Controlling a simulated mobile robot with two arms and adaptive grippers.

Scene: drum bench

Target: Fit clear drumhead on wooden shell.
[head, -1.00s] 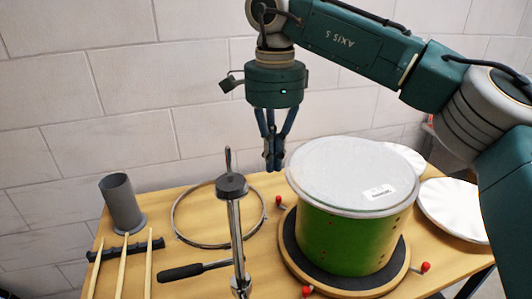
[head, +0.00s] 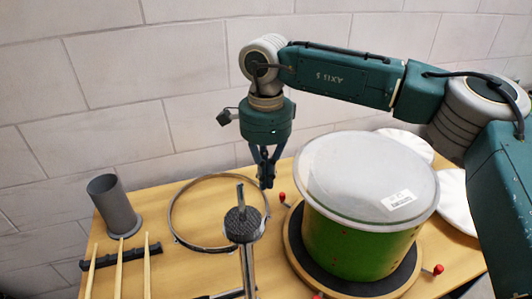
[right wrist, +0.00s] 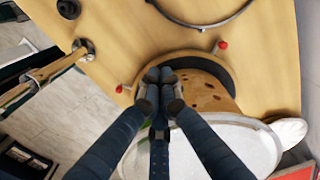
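The drum shell (head: 345,245) looks green in the head view and stands upright on a round base. In the right wrist view a brown, dotted side of the shell (right wrist: 208,92) shows. A pale grey drumhead with a label (head: 365,172) lies across the top of the shell; its seating at the back is hidden. My right gripper (head: 266,184) points down, left of the drum and apart from it, near the metal hoop. Its fingertips (right wrist: 160,77) are together in the right wrist view with nothing between them. My left gripper is not in view.
A metal hoop (head: 173,222) lies flat left of the drum. A stand with a dark disc (head: 243,224) rises in front. A grey tube (head: 114,206) and several sticks (head: 120,266) are at left. White discs (head: 405,146) lie behind the drum. Red knobs (head: 282,197) surround the base.

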